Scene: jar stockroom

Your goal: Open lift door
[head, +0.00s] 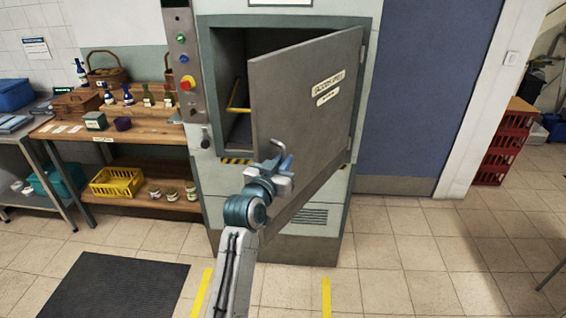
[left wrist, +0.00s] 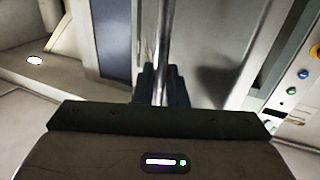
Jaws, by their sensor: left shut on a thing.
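The lift door (head: 308,115) is a grey metal panel with two small labels. It stands partly open, swung outward on its right side, and the dark lift opening (head: 228,70) shows to its left. My left gripper (head: 279,168) is at the door's lower free edge in the head view. In the left wrist view the dark fingers (left wrist: 160,88) are shut around an upright shiny bar handle (left wrist: 162,40). In the head view my gripper mostly hides the handle. My right gripper is in neither view.
A button panel (head: 183,62) with a latch (head: 205,137) below it is left of the opening. A wooden shelf unit (head: 140,133) with bottles and baskets stands further left. Red crates (head: 503,142) are stacked at right.

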